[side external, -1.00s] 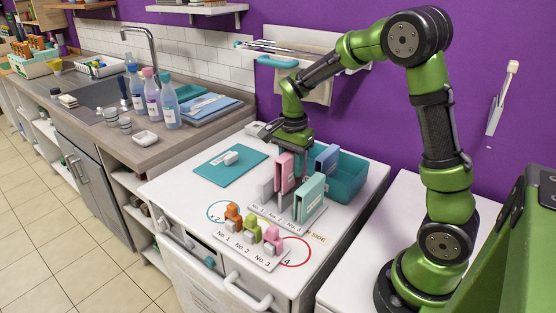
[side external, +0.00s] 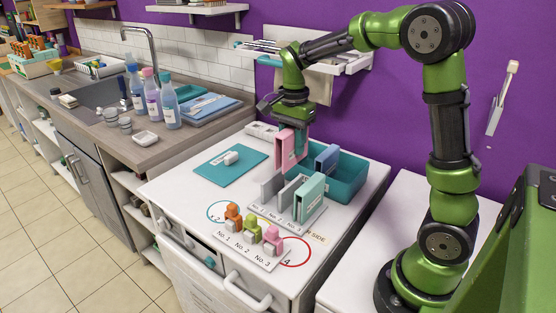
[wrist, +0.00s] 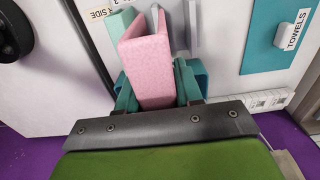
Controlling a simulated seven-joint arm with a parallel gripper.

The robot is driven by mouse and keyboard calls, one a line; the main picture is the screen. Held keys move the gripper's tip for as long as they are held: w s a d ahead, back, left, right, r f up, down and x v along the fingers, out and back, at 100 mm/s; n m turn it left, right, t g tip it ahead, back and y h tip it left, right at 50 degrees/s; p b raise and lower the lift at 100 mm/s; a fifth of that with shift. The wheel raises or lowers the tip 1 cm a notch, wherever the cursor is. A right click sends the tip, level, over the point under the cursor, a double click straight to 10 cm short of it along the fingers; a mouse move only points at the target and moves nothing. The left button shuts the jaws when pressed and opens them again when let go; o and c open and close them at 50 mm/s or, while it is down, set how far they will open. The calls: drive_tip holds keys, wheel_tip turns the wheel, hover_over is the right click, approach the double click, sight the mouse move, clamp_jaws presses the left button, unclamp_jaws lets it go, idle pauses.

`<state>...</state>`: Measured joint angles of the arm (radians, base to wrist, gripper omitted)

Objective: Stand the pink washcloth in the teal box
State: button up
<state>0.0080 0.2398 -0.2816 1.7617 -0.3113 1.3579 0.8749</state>
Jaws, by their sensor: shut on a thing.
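The pink washcloth (side external: 286,152), a folded upright slab, hangs in my gripper (side external: 300,143), just above the labelled rack (side external: 272,190). In the wrist view my gripper (wrist: 157,88) is shut on the washcloth (wrist: 147,65), with a finger on each side. The teal box (side external: 350,183) stands open behind and to the right of the rack. A blue folded cloth (side external: 327,158) stands in its left part. The box's right part looks empty; its floor is partly hidden.
A teal folded cloth (side external: 311,197) stands in the rack between grey dividers. Orange, green and pink pieces stand on a numbered strip (side external: 245,250) in front. A flat teal mat (side external: 225,168) with a small white item lies to the left. The wall rail (side external: 350,66) is behind my arm.

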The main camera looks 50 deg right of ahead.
drive_tip(key=shift+r, duration=0.65)
drive_tip(key=s+d+f, duration=0.3)
drive_tip(key=s+d, duration=0.1)
drive_tip(key=d, duration=0.4)
drive_tip(key=s+d+f, duration=0.3)
drive_tip(key=s+d, duration=0.1)
drive_tip(key=d, duration=0.5)
drive_tip(key=f, duration=0.9)
drive_tip(key=shift+a+f, duration=0.15)
drive_tip(key=shift+a, duration=0.1)
